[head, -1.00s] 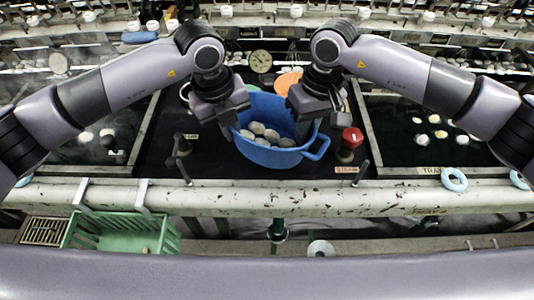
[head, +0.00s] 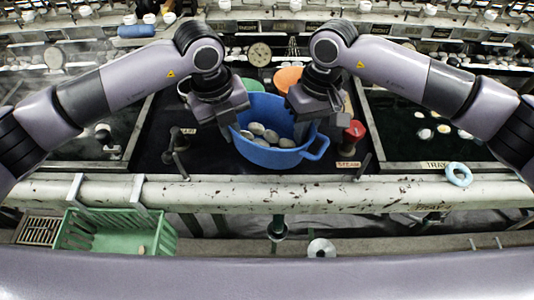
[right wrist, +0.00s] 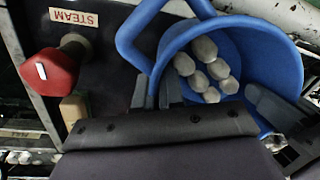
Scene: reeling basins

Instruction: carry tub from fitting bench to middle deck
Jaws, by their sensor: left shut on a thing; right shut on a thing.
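The blue tub (head: 272,154) is upright in the middle of the head view, with several whitish cocoons (head: 264,132) inside. My left gripper (head: 234,126) is shut on the tub at its left side. My right gripper (head: 303,126) is shut on it at its right side. In the right wrist view the tub (right wrist: 285,70) shows its open mouth, a loop handle and the cocoons (right wrist: 207,70). Both fingertips are partly hidden by the tub and gripper bodies. I cannot tell whether the tub's underside touches the dark surface below.
A red knob (head: 355,131) stands close right of the tub by a STEAM label (head: 348,165). Green and orange bowls (head: 288,78) are behind it. A pale worn rail (head: 270,192) runs in front. A green basket (head: 115,235) sits lower left; a dark basin (head: 425,145) lies right.

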